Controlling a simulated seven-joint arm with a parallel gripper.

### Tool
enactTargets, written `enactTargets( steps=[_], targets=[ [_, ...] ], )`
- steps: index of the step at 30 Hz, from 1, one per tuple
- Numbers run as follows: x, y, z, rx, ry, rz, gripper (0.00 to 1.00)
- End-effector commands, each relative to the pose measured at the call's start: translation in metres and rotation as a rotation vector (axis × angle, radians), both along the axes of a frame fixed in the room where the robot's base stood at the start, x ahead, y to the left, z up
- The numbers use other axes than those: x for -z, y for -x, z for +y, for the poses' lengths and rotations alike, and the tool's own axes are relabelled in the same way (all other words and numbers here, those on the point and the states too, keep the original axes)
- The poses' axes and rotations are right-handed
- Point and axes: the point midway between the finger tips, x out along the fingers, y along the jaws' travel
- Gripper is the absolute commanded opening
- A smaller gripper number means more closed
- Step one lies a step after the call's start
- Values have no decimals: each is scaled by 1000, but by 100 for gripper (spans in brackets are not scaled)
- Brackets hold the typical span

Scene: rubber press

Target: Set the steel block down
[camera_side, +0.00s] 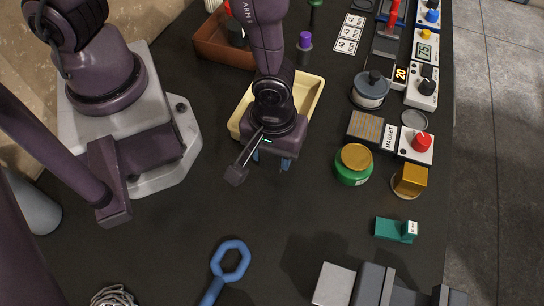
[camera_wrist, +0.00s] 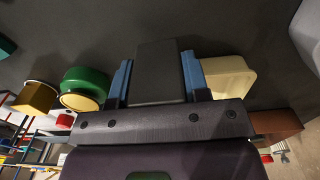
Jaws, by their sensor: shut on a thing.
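My gripper (camera_side: 270,162) points down over the dark table, just in front of the cream tray in the side view. In the wrist view, the two blue fingers of my gripper (camera_wrist: 156,82) are shut on the steel block (camera_wrist: 158,65), a plain dark grey block held between them. In the side view the block is hidden behind or under my gripper, so I cannot tell whether its underside touches the table. The cream tray (camera_side: 316,97) stands partly behind my wrist; it also shows in the wrist view (camera_wrist: 226,72), right of the fingers.
A green jar with a gold lid (camera_side: 353,165), a gold block (camera_side: 410,180) and a teal block (camera_side: 392,229) stand to the right. A blue ring-ended tool (camera_side: 231,259) lies in front. A brown tray (camera_side: 208,45) is at the back. The dark table (camera_side: 290,205) between is clear.

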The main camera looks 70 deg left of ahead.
Motion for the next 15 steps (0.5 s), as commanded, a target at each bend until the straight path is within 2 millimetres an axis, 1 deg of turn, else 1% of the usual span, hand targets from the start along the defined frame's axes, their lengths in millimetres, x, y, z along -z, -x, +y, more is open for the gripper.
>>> enactTargets(
  steps=[7, 10, 15],
  targets=[
    [28, 0, 0, 2, -1, 1, 0],
    [33, 0, 0, 1, 0, 0, 0],
    [34, 0, 0, 1, 1, -1, 0]
  ],
)
